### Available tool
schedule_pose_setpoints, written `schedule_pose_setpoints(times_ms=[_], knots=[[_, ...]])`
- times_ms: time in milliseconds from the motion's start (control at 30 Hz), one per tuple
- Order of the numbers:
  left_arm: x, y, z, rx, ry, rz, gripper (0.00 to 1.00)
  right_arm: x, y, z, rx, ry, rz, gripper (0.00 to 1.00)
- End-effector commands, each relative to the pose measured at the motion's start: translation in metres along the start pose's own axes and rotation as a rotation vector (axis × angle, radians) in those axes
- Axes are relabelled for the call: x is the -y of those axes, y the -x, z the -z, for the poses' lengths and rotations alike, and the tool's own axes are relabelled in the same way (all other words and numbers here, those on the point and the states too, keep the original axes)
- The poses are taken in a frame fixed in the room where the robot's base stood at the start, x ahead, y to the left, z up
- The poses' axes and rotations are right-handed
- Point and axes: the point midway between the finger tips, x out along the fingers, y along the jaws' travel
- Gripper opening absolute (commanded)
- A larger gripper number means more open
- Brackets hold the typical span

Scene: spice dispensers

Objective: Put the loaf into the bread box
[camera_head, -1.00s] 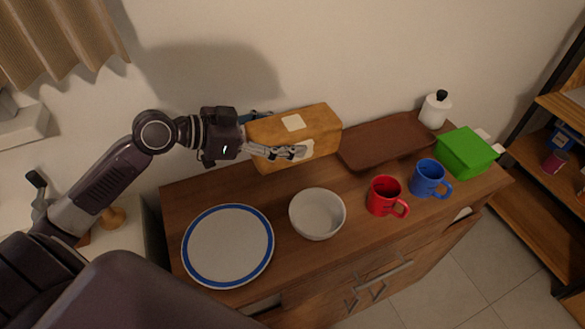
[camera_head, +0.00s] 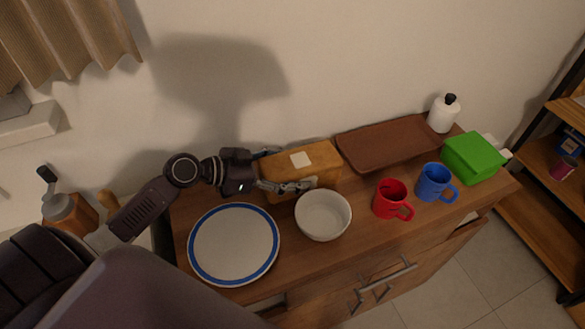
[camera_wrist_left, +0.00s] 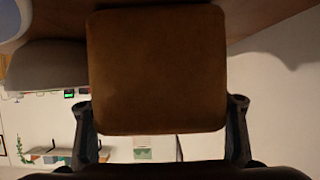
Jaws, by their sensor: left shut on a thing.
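The loaf (camera_head: 322,155) is a brown block with a white label on top. My left gripper (camera_head: 290,176) is shut on it from its left end, one finger on the near side and the other on the far side. The loaf is at the back of the wooden cabinet top, behind the white bowl; whether it touches the top I cannot tell. In the left wrist view the loaf (camera_wrist_left: 157,70) fills the middle between the two fingers (camera_wrist_left: 163,135). A green box (camera_head: 473,158) stands at the right end; I cannot tell if it is the bread box. My right gripper is not in view.
A brown tray (camera_head: 388,143) lies right of the loaf, with a white bottle (camera_head: 441,117) behind its right end. A white bowl (camera_head: 323,216), a blue-rimmed plate (camera_head: 234,245), a red mug (camera_head: 390,200) and a blue mug (camera_head: 433,183) stand along the cabinet top (camera_head: 345,255).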

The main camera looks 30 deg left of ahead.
Motion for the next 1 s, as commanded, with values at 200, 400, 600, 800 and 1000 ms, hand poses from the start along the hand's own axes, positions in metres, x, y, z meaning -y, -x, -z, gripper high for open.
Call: schedule_pose_setpoints(times_ms=[200,400,600,800,1000], knots=[[0.0,-0.001,-0.002,0.0,0.0,0.0,0.76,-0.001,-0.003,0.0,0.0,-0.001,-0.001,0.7],[0.0,-0.001,-0.002,0.0,0.0,0.0,0.76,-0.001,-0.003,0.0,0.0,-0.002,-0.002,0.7],[0.0,0.001,0.003,0.0,0.0,0.0,0.76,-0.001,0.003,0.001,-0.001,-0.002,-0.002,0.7],[0.0,0.028,-0.004,0.005,-0.001,-0.001,0.76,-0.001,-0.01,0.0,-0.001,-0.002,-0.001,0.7],[0.0,0.062,-0.003,0.004,-0.001,0.0,0.76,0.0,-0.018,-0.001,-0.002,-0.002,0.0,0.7]])
